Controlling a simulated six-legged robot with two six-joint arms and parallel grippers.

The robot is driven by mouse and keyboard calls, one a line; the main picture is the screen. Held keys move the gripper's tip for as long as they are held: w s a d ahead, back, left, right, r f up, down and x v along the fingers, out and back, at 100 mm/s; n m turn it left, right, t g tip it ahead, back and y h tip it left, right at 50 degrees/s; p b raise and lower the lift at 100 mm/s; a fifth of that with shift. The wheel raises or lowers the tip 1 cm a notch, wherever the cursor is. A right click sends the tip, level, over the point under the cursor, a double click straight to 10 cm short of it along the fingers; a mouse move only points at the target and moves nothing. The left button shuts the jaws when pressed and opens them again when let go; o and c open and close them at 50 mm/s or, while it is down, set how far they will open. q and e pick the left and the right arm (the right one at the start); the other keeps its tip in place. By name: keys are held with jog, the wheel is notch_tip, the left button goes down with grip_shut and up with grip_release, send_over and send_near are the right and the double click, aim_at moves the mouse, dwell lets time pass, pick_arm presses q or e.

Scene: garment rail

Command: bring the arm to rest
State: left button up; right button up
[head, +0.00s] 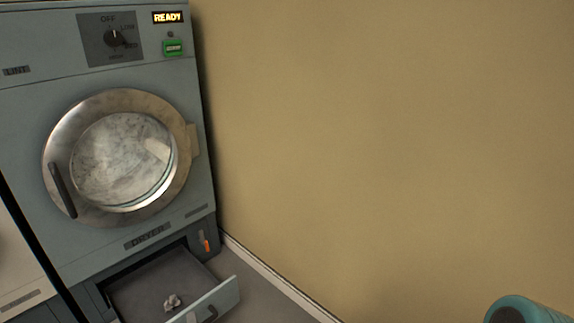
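Neither gripper shows in the head view. A rounded teal part (527,309) at the bottom right corner looks like a piece of my own arm. Its gripper end is out of the picture, so what it holds, if anything, is hidden.
A grey-blue dryer (100,235) stands at the left, its round door (122,158) closed and its display (168,17) reading READY. A low drawer (215,300) is pulled out at its base, with a small greyish lump (172,301) inside. A bare tan wall (390,140) fills the right.

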pick_arm(q)
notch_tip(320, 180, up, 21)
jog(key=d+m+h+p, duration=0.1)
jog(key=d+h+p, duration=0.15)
jog(key=p, duration=0.85)
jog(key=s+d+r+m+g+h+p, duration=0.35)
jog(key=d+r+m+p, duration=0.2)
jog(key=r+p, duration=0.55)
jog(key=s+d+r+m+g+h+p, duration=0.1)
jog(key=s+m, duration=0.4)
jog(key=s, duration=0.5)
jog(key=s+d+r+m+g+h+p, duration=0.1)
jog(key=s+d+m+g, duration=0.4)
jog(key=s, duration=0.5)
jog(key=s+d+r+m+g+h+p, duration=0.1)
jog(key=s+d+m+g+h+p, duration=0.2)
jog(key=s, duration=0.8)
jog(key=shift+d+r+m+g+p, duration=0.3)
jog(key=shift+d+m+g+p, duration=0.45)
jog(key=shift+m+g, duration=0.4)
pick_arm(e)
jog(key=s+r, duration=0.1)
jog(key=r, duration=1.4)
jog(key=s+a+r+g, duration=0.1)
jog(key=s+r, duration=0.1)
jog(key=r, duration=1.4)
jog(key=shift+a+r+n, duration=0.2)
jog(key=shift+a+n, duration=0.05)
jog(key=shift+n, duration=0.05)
